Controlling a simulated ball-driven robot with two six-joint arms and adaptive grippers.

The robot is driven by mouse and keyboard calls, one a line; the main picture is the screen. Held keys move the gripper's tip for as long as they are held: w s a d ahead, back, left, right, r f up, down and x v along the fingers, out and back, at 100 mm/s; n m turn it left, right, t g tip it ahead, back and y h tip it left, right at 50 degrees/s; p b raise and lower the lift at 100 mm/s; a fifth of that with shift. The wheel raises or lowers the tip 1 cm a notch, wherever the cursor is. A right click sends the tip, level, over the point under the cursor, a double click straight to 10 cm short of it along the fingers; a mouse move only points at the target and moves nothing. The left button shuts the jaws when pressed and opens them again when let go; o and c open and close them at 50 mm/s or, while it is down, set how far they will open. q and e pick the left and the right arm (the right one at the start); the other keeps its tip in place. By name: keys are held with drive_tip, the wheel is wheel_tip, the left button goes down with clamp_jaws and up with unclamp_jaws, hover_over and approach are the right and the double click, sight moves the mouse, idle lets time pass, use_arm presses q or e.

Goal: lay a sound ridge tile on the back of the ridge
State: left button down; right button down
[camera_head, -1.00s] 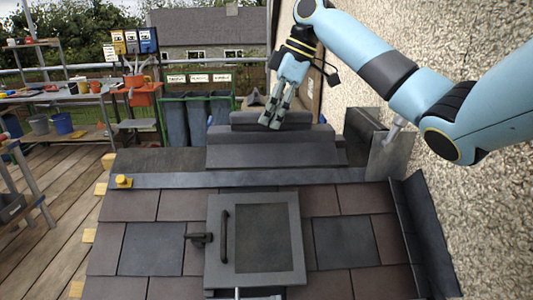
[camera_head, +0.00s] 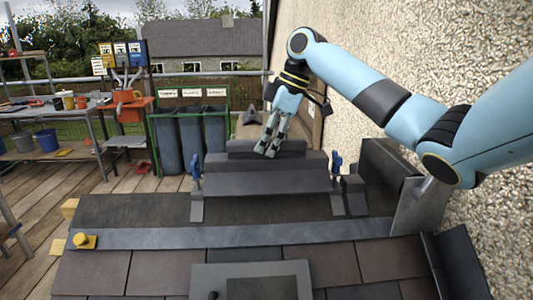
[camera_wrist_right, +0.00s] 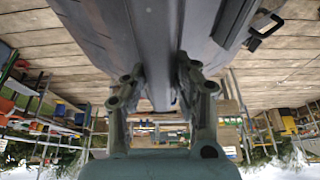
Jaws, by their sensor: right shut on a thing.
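My right gripper (camera_head: 266,149) is shut on a dark grey ridge tile and holds it at the middle of the picture, over the roof's far part. The wrist view shows the fingers (camera_wrist_right: 162,90) closed around a narrow fin of the tile (camera_wrist_right: 150,30), whose wide body fills the top of that view; I see no crack on its visible faces. In the head view, dark stepped pieces (camera_head: 265,183) lie at the ridge below and nearer than the gripper. I cannot tell whether the held tile touches them. My left gripper is not in view.
Blue-handled clamps (camera_head: 196,168) stand at both ends of the stepped pieces. The rough wall (camera_head: 430,60) closes the right side. Labelled bins (camera_head: 190,135) stand behind left.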

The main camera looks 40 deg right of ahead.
sight(267, 168)
wheel_tip(267, 168, down, 3)
drive_tip(key=shift+r, duration=0.15)
wheel_tip(267, 168, down, 3)
drive_tip(key=shift+f+p, duration=0.15)
drive_tip(key=shift+p, duration=0.45)
drive_tip(key=shift+f, duration=0.3)
drive_tip(key=c, duration=1)
unclamp_jaws()
drive_tip(key=shift+s+a+f, duration=0.1)
